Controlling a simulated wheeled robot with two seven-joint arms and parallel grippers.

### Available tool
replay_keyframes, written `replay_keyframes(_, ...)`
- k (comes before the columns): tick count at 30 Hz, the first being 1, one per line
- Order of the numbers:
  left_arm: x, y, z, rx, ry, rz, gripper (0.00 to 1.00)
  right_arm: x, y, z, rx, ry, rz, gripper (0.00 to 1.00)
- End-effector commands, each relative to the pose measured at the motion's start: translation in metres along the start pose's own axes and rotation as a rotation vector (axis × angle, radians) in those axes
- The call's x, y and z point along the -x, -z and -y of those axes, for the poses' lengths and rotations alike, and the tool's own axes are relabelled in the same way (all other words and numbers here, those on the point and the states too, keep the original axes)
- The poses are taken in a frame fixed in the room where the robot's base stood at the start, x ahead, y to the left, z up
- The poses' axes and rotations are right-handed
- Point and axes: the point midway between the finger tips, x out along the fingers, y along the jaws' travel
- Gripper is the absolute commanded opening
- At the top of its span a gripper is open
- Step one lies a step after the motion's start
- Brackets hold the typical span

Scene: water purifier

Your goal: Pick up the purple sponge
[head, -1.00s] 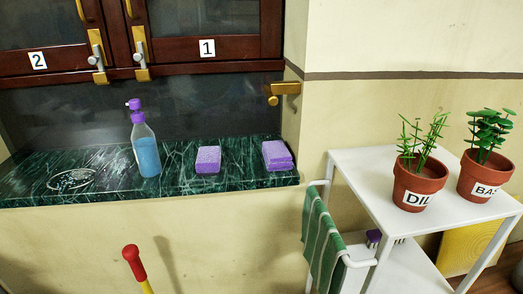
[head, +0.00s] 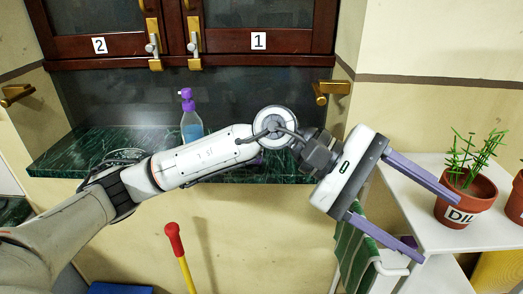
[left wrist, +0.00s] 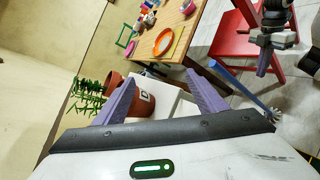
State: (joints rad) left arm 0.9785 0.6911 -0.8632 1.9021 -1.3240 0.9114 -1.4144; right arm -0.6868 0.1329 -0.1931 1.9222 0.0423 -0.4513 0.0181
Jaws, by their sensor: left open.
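My left gripper (head: 438,231) is open and empty, its two purple fingers spread apart over the front of the white shelf, right of the green marble counter. It also shows in the left wrist view (left wrist: 160,80). A purple sponge (head: 257,161) lies on the counter, almost wholly hidden behind my left arm; only a small purple patch shows. The second purple sponge is hidden behind my arm and gripper. No sponge shows in the left wrist view. A dark part with purple fingers, seemingly my right gripper (left wrist: 264,62), shows at upper right there; its opening is unclear.
A spray bottle (head: 191,122) stands on the green counter (head: 70,150). The white shelf (head: 415,205) carries potted plants, one labelled DILL (head: 466,196). A green striped towel (head: 350,250) hangs on its rail. A red-tipped handle (head: 174,240) stands before the counter.

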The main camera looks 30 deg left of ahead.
Motion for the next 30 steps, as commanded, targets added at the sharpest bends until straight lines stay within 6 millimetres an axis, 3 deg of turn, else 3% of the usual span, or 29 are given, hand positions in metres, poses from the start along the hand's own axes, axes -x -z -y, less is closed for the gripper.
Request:
replay_keyframes(1, 0.024, 0.033, 0.001, -0.160, 0.114, -0.161, 0.65, 0.000, 0.001, 0.000, 0.001, 0.000, -0.001, 0.00)
replay_keyframes(3, 0.069, 0.078, 0.005, -0.339, 0.292, -0.371, 0.65, 0.001, 0.001, 0.001, 0.001, 0.001, -0.002, 0.00)
replay_keyframes(5, 0.119, 0.109, 0.003, -0.445, 0.444, -0.537, 0.65, 0.001, 0.002, 0.001, 0.001, 0.002, -0.003, 0.00)
replay_keyframes(6, 0.154, 0.124, 0.000, -0.491, 0.538, -0.635, 0.65, 0.001, 0.002, 0.001, 0.001, 0.002, -0.004, 0.00)
replay_keyframes(9, 0.235, 0.144, -0.006, -0.540, 0.738, -0.826, 0.65, 0.001, 0.003, 0.001, 0.001, 0.002, -0.005, 0.00)
replay_keyframes(13, 0.305, 0.146, -0.008, -0.532, 0.898, -0.960, 0.65, 0.001, 0.004, 0.002, 0.001, 0.003, -0.007, 0.00)
replay_keyframes(15, 0.324, 0.145, -0.007, -0.521, 0.943, -0.993, 0.65, 0.001, 0.004, 0.002, 0.001, 0.003, -0.007, 0.00)
replay_keyframes(18, 0.332, 0.153, -0.002, -0.513, 0.970, -1.010, 0.65, 0.002, 0.005, 0.002, 0.001, 0.003, -0.008, 0.00)
replay_keyframes(24, 0.326, 0.180, 0.010, -0.513, 0.971, -1.008, 0.65, 0.002, 0.005, 0.002, 0.001, 0.004, -0.008, 0.00)
replay_keyframes(30, 0.321, 0.193, 0.015, -0.514, 0.969, -1.007, 0.65, 0.003, 0.006, 0.002, 0.001, 0.003, -0.008, 0.00)
